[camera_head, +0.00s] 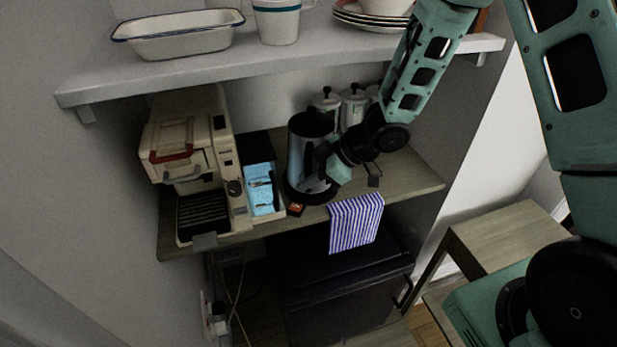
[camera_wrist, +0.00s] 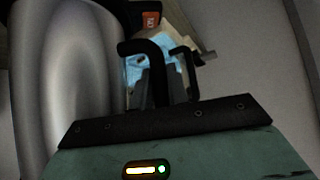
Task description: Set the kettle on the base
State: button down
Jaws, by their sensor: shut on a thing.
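The kettle (camera_head: 300,165), a steel cylinder with a black rim and black handle, stands upright near the middle of the wooden counter in the head view. Its steel side (camera_wrist: 75,85) fills the left of the wrist view. The black base (camera_head: 312,196) shows as a dark round edge under the kettle, mostly hidden by it. I cannot tell whether the kettle fully rests on it. My gripper (camera_head: 326,158) is at the kettle's right side, shut on the black handle (camera_wrist: 150,55). The gripper's fingers (camera_wrist: 174,84) show beside the handle in the wrist view.
A cream coffee machine (camera_head: 185,150) and a blue tray (camera_head: 262,190) stand left of the kettle. A small orange-and-black item (camera_head: 295,209) lies by the front edge. Lidded canisters (camera_head: 352,105) stand behind. A striped towel (camera_head: 355,222) hangs in front. A shelf (camera_head: 280,62) overhangs the counter.

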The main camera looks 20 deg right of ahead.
jog(key=shift+w+f+b, duration=0.1)
jog(key=shift+f+b, duration=0.35)
jog(key=shift+f, duration=0.05)
dwell(0.4)
jog(key=c, duration=1.6)
grip_release()
jog(key=shift+c, duration=0.2)
jog(key=shift+f, duration=0.15)
jog(key=p+v, duration=0.9)
jog(key=v, duration=0.2)
